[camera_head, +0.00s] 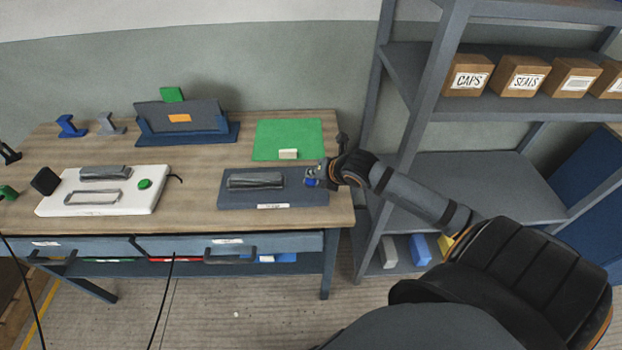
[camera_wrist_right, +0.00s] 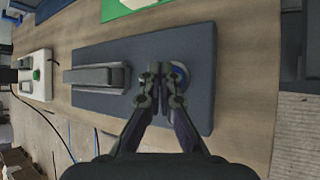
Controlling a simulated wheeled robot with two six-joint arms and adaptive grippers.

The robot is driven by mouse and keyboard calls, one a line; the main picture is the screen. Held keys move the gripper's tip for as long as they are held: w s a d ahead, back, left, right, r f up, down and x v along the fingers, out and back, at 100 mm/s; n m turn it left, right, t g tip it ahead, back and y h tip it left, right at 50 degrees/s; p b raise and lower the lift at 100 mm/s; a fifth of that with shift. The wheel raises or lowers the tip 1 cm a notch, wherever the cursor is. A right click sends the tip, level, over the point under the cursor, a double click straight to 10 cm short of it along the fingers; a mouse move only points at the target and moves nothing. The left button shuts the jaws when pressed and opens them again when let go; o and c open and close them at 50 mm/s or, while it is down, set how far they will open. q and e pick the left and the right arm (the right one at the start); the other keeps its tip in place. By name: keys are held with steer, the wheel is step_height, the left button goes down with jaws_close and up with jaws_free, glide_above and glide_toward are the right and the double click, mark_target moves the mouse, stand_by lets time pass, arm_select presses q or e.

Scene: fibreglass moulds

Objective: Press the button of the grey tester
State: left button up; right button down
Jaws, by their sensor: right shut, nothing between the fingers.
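The grey tester (camera_head: 230,200) is a flat dark blue-grey slab with a raised grey block on top, near the table's front right. Its round blue button (camera_head: 311,183) is at the right end, partly hidden by my right gripper (camera_head: 321,172). In the right wrist view, my right gripper (camera_wrist_right: 160,78) is shut and empty over the slab (camera_wrist_right: 200,40), its fingertips just left of the blue button (camera_wrist_right: 181,74) and partly covering it. I cannot tell whether they touch it. My left gripper is not clearly in view.
A white tester (camera_head: 135,200) with a green button (camera_head: 144,184) stands left of the grey one. A green mat (camera_head: 305,135) with a pale block (camera_head: 288,154) lies behind. A blue stand (camera_head: 215,136) is at the back. A shelf rack (camera_head: 405,130) rises close to the right.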

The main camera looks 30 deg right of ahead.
mark_target(313, 181)
steer(key=shift+f+b, duration=0.45)
steer(key=shift+b, duration=0.1)
steer(key=shift+r, duration=0.15)
steer(key=shift+r+p, duration=0.3)
step_height(313, 181, up, 6)
steer(key=p, duration=0.5)
steer(key=shift+r, duration=0.1)
stand_by(0.4)
